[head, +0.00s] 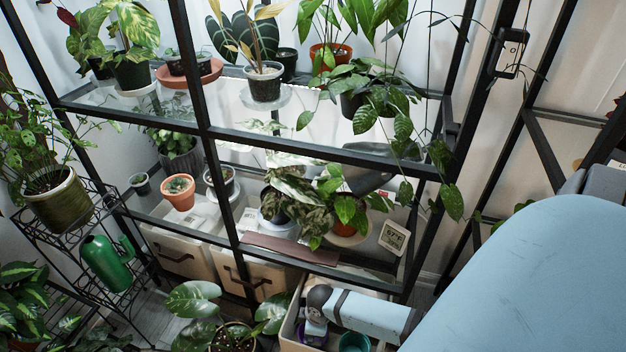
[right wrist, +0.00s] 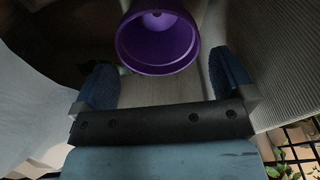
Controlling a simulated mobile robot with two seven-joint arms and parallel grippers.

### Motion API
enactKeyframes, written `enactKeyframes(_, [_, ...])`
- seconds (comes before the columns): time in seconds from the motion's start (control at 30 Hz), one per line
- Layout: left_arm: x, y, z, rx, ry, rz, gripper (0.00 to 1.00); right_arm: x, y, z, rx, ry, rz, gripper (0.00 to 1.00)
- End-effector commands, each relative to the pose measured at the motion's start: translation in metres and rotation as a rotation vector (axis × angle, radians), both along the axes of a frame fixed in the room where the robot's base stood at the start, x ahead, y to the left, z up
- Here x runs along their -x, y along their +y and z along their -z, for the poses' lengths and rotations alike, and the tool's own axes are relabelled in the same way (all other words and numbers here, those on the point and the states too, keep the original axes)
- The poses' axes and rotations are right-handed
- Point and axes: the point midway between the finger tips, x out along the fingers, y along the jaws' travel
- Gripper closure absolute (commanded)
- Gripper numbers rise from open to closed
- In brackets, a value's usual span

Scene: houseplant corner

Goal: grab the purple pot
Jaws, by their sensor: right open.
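The purple pot (right wrist: 157,42) shows in the right wrist view with its open mouth towards me, at the top centre. My right gripper (right wrist: 163,64) is open, with one blue finger on each side of the pot's rim and a visible gap to each. In the head view my right arm reaches down into a pale bin (head: 286,335) at the bottom centre. A small bit of the purple pot (head: 301,331) shows there beside my gripper; most of it is hidden. My left gripper is not in view.
A teal pot (head: 354,342) sits in the same bin, right of the gripper. A black-framed plant shelf (head: 330,152) stands behind it. A potted plant (head: 231,336) is just left of the bin. A green watering can (head: 106,264) is on a wire stand at left.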

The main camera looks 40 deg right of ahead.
Motion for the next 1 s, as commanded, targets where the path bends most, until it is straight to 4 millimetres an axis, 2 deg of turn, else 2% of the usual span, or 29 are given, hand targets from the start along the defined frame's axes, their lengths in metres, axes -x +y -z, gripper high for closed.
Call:
enactKeyframes(0.03, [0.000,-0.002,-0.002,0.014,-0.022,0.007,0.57,-0.001,0.001,0.009,-0.001,0.001,0.001,0.00])
enactKeyframes(0.27, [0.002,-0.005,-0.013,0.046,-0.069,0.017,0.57,-0.001,0.001,0.021,0.001,0.001,0.001,0.00])
enactKeyframes(0.4, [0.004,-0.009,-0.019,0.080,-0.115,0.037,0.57,-0.002,0.000,0.041,0.001,-0.001,0.001,0.00])
enactKeyframes(0.5, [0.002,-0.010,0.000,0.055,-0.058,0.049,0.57,-0.003,0.000,0.057,0.000,0.000,0.002,0.00])
enactKeyframes(0.6, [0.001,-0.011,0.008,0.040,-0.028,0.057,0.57,-0.004,0.001,0.067,0.001,-0.001,0.001,0.00])
enactKeyframes(0.83, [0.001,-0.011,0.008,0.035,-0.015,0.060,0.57,-0.005,0.001,0.067,0.002,-0.001,0.000,0.00])
enactKeyframes(0.87, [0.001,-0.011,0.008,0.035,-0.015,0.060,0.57,-0.005,0.001,0.067,0.002,-0.001,0.000,0.02])
enactKeyframes(0.9, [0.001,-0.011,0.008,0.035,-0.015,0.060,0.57,-0.005,0.001,0.067,0.001,-0.001,0.000,0.11])
enactKeyframes(1.0, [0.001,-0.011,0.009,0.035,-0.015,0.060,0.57,-0.005,0.001,0.067,0.001,-0.001,0.000,0.31])
